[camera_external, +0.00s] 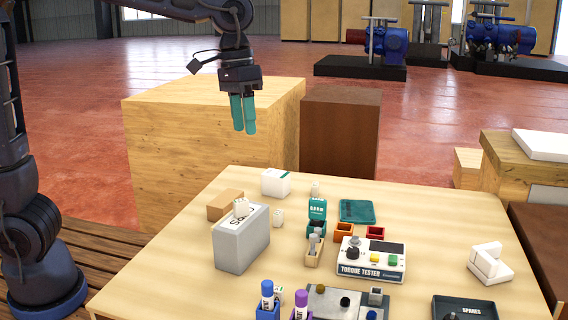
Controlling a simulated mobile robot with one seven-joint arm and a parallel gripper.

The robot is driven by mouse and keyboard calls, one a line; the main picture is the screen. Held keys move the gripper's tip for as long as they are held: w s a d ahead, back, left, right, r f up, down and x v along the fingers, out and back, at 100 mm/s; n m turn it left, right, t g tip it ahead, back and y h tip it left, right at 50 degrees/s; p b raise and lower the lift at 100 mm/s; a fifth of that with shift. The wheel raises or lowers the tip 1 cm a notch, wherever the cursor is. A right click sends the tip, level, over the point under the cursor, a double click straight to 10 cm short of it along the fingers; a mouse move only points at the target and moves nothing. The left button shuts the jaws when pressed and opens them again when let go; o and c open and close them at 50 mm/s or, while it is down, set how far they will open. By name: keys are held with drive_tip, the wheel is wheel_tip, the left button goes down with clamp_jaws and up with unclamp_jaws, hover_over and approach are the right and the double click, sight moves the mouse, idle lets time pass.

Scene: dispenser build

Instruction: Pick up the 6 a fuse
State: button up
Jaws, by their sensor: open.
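My gripper (244,128) hangs above the far left part of the table (180,262), pointing down with teal fingers. It is open and holds nothing visible. I cannot read any label naming a 6 A fuse.
A torque tester (372,272), teal dispenser-like box (317,209), orange bin (343,232), red bin (375,233) and teal mat (357,211) stand mid-table. A white box (275,183) and cardboard box (225,205) are behind the grey box (238,250).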

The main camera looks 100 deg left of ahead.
drive_tip(key=w+a+f+n, duration=0.2)
drive_tip(key=w+a, duration=0.3)
drive_tip(key=a, duration=0.3)
drive_tip(key=n+g+h, duration=0.1)
drive_tip(key=n+h, duration=0.3)
drive_tip(key=n, duration=0.4)
approach(317, 184)
drive_tip(key=x, duration=0.5)
drive_tip(key=shift+s+d+f, duration=0.15)
drive_tip(key=shift+s+d, duration=0.1)
drive_tip(key=shift+d, duration=0.05)
drive_tip(key=shift+y, duration=0.3)
drive_tip(key=shift+w+x, duration=0.1)
drive_tip(key=shift+x, duration=1.2)
drive_tip(key=shift+w+x, duration=0.15)
drive_tip(key=shift+x, duration=1.1)
drive_tip(key=shift+a, duration=0.15)
clamp_jaws()
